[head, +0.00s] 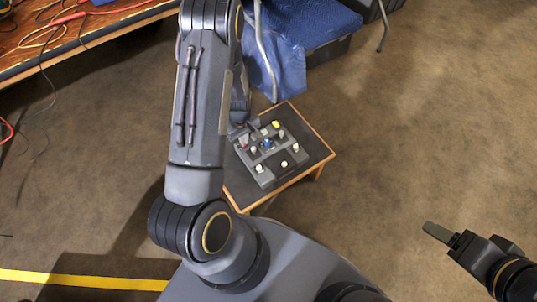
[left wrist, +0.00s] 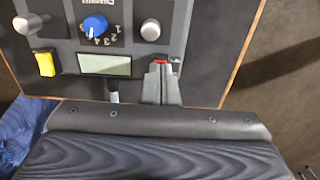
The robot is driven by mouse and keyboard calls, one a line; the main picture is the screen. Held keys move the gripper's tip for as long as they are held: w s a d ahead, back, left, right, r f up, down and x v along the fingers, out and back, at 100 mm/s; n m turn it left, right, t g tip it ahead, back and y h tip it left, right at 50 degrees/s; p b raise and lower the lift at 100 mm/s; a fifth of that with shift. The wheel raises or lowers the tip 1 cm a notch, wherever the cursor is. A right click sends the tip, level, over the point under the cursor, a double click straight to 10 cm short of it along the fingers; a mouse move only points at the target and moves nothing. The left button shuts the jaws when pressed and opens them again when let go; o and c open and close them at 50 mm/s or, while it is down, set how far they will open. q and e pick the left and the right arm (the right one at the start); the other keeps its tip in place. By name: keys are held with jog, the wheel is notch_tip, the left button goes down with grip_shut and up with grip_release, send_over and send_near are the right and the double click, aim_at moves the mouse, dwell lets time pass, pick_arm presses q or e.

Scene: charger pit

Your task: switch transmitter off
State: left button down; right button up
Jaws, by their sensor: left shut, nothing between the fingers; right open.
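The transmitter (head: 266,169), a dark grey box with knobs, sticks and buttons, lies on a small low table. In the left wrist view it has a blue knob (left wrist: 94,25), a blank display (left wrist: 104,66), a yellow button (left wrist: 44,64) and a small red switch (left wrist: 161,61). My left gripper (left wrist: 161,72) is shut and empty, its tips right at the red switch; I cannot tell whether they touch it. They partly hide it, so its position is unclear. In the head view my left arm partly covers the transmitter's left side. My right gripper (head: 438,233) is open and empty, well right of the table.
The small table (head: 232,190) has a dark top and wooden edge. A chair with blue cloth (head: 305,25) stands just behind it. A workbench (head: 70,40) with cables is at the upper left. Yellow tape (head: 70,280) crosses the floor at lower left. The right floor is clear.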

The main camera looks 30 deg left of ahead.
pick_arm(q)
notch_tip(320, 180, up, 7)
jog(key=p, duration=0.5)
jog(key=shift+f, duration=0.1)
dwell(0.5)
jog(key=s+d+r+m+t+h, duration=0.2)
jog(key=d+r, duration=0.2)
jog(key=r, duration=0.7)
jog(key=s+d+r+m+t+h, duration=0.15)
jog(key=d+r, duration=0.25)
jog(key=r, duration=0.7)
jog(key=s+d+r+m+t, duration=0.1)
jog(key=s+d+r+m, duration=0.3)
jog(key=s, duration=0.3)
jog(key=s+d+r+m+t, duration=0.1)
jog(key=s+d+r+m, duration=0.15)
jog(key=s+r, duration=0.4)
notch_tip(320, 180, up, 25)
jog(key=m+p, duration=0.1)
jog(key=p, duration=2.5)
jog(key=shift+a, duration=0.45)
jog(key=shift+r, duration=0.1)
